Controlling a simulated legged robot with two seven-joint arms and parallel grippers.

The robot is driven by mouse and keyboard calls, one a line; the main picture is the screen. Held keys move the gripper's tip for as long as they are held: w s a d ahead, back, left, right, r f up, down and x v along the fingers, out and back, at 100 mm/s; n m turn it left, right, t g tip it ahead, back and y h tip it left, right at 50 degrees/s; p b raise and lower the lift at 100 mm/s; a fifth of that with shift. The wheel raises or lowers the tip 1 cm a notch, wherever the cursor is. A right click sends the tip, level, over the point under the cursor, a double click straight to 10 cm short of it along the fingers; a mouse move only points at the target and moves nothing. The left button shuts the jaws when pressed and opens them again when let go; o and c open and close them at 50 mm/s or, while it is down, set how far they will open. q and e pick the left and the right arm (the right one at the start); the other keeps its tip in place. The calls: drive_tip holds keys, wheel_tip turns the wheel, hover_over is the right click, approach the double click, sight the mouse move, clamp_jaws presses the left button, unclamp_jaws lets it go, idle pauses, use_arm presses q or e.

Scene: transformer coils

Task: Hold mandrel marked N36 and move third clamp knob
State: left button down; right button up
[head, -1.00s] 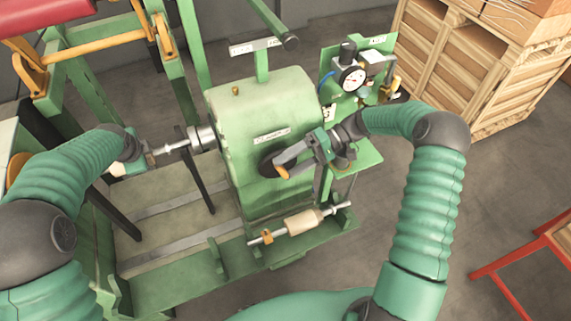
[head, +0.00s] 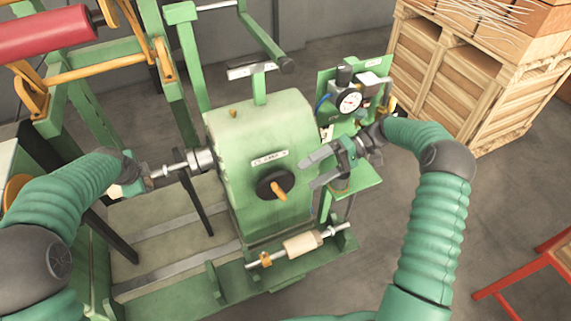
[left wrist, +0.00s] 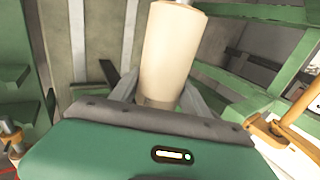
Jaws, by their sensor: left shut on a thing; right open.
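My left gripper (head: 146,180) is at the left of the green winding machine (head: 262,125), beside the metal spindle (head: 177,167). In the left wrist view it is shut on a cream cylindrical mandrel (left wrist: 171,45); no N36 mark is readable. A black round knob with an orange handle (head: 279,191) is on the machine's front face. My right gripper (head: 310,172) is open and empty, to the right of this knob and apart from it. Another cream roller on a rod (head: 302,245) lies along the machine's front, with an orange clamp (head: 265,259) at its left end. I cannot tell which knob is third.
A gauge panel (head: 350,100) with fittings stands close to my right gripper. A wooden crate (head: 455,85) is at the back right. A red frame (head: 530,260) is at the lower right. A red roller (head: 45,33) is at the upper left.

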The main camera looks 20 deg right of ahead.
use_arm(q)
drive_tip(key=shift+s+f, duration=0.2)
drive_tip(key=shift+f, duration=0.1)
use_arm(e)
drive_tip(key=v, duration=0.4)
drive_tip(key=shift+d, duration=0.1)
use_arm(q)
drive_tip(key=c, duration=0.8)
unclamp_jaws()
drive_tip(key=o, duration=0.3)
drive_tip(key=shift+w+a+r, duration=0.1)
drive_tip(key=shift+o, duration=0.2)
drive_tip(key=shift+r, duration=0.15)
